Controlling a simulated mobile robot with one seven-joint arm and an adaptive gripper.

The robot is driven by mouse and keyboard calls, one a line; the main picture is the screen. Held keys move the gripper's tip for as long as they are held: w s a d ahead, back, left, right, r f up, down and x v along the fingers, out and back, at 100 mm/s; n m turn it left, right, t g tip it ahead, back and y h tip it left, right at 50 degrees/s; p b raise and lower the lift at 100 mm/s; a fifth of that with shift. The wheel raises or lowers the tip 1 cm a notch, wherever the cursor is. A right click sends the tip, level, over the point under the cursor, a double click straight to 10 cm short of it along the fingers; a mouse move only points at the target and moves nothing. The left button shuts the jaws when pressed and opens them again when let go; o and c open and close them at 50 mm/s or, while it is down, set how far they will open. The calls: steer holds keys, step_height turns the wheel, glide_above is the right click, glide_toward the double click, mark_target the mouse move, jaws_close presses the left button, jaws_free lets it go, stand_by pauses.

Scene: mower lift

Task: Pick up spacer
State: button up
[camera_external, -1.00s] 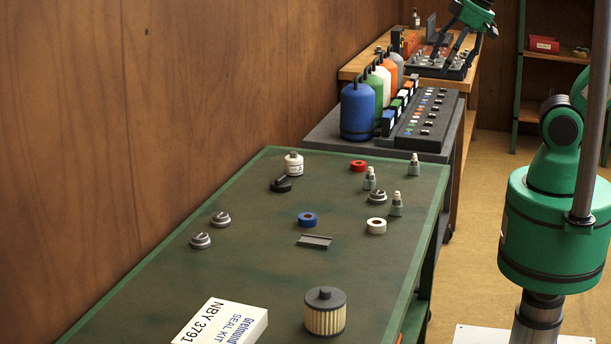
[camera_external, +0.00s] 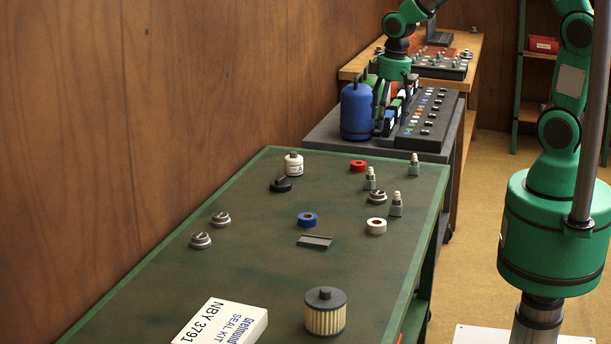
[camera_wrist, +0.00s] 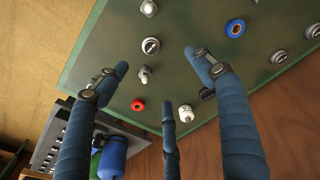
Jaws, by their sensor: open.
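I cannot tell for certain which part is the spacer. Ring-shaped parts lie on the green table: a red ring (camera_external: 358,166), a blue ring (camera_external: 307,219) and a white ring (camera_external: 376,226). Grey round parts (camera_external: 220,219) and a dark grey slotted bar (camera_external: 314,241) lie there too. In the wrist view, my gripper (camera_wrist: 155,72) is open and empty, its blue padded fingers spread above the table's far end. The red ring (camera_wrist: 137,104) shows between the fingers; the blue ring (camera_wrist: 235,28) is beyond them.
A white bottle (camera_external: 293,163), a black knob (camera_external: 280,185) and several upright plug-like parts (camera_external: 396,206) stand on the table. A ribbed filter (camera_external: 325,312) and a seal kit box (camera_external: 222,325) are nearer. A blue canister (camera_external: 356,112) and a parts tray (camera_external: 428,115) stand behind.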

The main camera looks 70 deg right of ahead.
steer(key=w+d+f+g, duration=0.1)
steer(key=d+f, duration=0.3)
steer(key=f, duration=0.8)
steer(key=shift+w+d, duration=0.25)
steer(key=shift+w, duration=0.45)
steer(key=b, duration=0.2)
glide_above(378, 192)
steer(key=shift+d+f, duration=0.15)
steer(key=shift+f, duration=2)
steer(key=shift+d+f, duration=0.1)
steer(key=shift+f, duration=2.05)
steer(key=shift+w+a+f+b, duration=0.15)
steer(key=shift+f+b, duration=0.5)
steer(key=shift+f, duration=2)
